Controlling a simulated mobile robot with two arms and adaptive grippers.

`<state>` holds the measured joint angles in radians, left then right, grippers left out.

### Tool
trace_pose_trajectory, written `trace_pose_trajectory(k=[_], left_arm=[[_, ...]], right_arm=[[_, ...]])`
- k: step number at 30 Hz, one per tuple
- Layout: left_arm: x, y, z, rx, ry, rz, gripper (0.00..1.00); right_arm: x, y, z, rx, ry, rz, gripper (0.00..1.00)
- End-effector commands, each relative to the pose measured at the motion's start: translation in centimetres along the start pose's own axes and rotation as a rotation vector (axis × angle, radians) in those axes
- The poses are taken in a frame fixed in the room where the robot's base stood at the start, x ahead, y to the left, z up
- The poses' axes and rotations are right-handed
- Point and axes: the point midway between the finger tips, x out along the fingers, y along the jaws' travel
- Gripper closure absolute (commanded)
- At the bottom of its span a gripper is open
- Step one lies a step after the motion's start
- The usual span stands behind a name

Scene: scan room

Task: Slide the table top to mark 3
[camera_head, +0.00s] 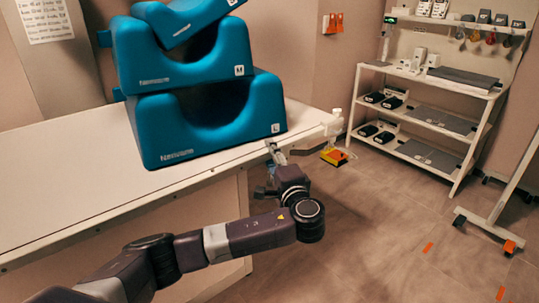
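The white table top (60,165) runs from the left edge to its end near the picture's middle. A pale fitting (332,122) and a dark lever-like part (312,151) sit at that end. My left arm comes in from the lower left. My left gripper (272,150) is at the table top's front edge, near its right end, and looks to be touching or very close to it. The fingers are small and partly hidden, so I cannot tell whether they are shut on anything. No numbered mark is readable. My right gripper is out of view.
Blue padded supports (208,112) are stacked on the table top. A white shelf unit (408,155) stands at the back right, and a wheeled stand (492,222) at the right. Floor between is mostly clear.

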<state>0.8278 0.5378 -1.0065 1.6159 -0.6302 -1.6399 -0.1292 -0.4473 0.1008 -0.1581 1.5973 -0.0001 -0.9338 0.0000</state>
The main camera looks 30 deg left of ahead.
Motion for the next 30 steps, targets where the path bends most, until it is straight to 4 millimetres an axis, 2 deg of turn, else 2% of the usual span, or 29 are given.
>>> trace_pose_trajectory(k=[6, 14, 25, 30], left_arm=[[1.8, 0.1, 0.0, 0.0, 0.0, 0.001, 0.61], [2.0, 0.1, -0.1, -0.001, 0.002, 0.002, 0.61], [1.9, 0.1, 0.0, -0.001, 0.001, 0.002, 1.0], [1.9, 0.1, 0.0, -0.001, 0.001, 0.003, 1.0]], right_arm=[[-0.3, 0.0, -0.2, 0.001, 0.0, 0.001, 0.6], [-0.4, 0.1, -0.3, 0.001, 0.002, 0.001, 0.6], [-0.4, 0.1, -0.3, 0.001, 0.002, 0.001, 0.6], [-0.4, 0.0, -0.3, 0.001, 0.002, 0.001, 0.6]])
